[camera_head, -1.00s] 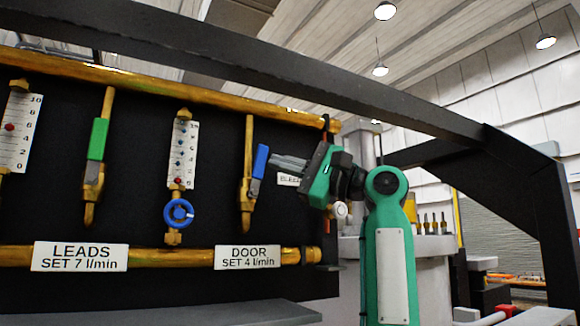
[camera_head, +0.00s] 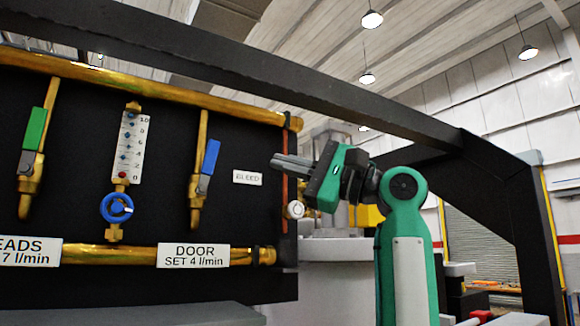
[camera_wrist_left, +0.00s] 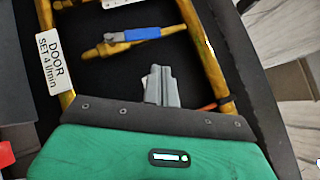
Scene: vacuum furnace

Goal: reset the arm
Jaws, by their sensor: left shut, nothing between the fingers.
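My left gripper (camera_head: 277,161) is shut with nothing between its fingers. It is in front of the right part of the black panel, pointing left, beside the BLEED label (camera_head: 247,178) and apart from the blue-handled valve (camera_head: 210,157). In the left wrist view its grey fingers (camera_wrist_left: 160,76) lie together, with the blue valve handle (camera_wrist_left: 142,33) beyond them. My green and white forearm (camera_head: 405,240) rises at the right. My right gripper does not show.
Brass pipes (camera_head: 130,88) run along the panel, with a flow gauge (camera_head: 129,148), a blue knob (camera_head: 116,207) and a green-handled valve (camera_head: 35,128). A DOOR sign (camera_head: 193,256) sits low. A dark frame beam (camera_head: 300,85) crosses above my arm.

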